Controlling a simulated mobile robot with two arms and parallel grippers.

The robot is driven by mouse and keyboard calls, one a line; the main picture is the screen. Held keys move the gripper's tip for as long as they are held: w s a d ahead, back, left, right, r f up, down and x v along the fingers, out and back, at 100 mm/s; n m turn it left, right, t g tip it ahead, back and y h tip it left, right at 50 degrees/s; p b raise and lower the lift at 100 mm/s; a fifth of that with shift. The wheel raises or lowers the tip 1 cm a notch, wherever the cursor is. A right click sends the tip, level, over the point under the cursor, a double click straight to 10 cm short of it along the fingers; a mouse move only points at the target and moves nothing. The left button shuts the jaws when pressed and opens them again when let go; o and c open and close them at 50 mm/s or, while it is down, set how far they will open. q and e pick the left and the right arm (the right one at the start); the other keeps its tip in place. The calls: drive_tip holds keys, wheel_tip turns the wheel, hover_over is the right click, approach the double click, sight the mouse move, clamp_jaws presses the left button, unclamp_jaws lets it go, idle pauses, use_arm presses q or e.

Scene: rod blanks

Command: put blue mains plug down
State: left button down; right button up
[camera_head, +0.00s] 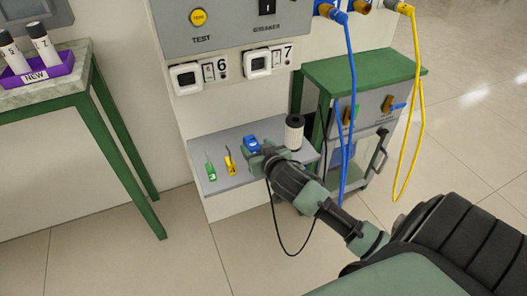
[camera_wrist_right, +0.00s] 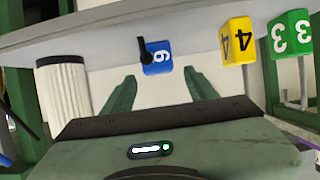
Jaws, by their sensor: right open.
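The blue mains plug (camera_head: 251,144) sits on the grey shelf (camera_head: 214,184) below the test panel. In the right wrist view the blue plug (camera_wrist_right: 157,62) shows a white digit, with a short black part at its left. My right gripper (camera_head: 262,157) reaches over the shelf from the lower right, close to the plug. In the wrist view its fingers (camera_wrist_right: 160,88) are open and spread, with the plug just beyond their tips and a gap on either side. It holds nothing. My left gripper is not in view.
A yellow plug (camera_head: 230,161) and a green plug (camera_head: 210,172) stand left of the blue one. A white ribbed cylinder (camera_head: 294,132) with a black top stands on the right. White sockets (camera_head: 186,77) are above. Blue and yellow cables hang near the green-topped cart (camera_head: 360,69).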

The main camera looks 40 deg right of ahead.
drive_tip(key=p+v, duration=0.1)
drive_tip(key=v, duration=0.6)
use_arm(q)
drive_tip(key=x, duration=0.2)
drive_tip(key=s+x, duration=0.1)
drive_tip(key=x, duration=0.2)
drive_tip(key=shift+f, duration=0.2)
use_arm(e)
drive_tip(key=s+a+f+n+g+y, duration=0.2)
drive_tip(key=s+a+f+g, duration=0.3)
drive_tip(key=s+f, duration=0.5)
drive_tip(key=s+a+f+n+g+y, duration=0.1)
drive_tip(key=s+a+f+n+g, duration=0.2)
drive_tip(key=s+a+f, duration=0.6)
wheel_tip(320, 180, down, 4)
drive_tip(key=shift+s+a+r+g+y, duration=0.2)
drive_tip(key=shift+s+g+y, duration=0.2)
drive_tip(key=shift+s+g, duration=0.7)
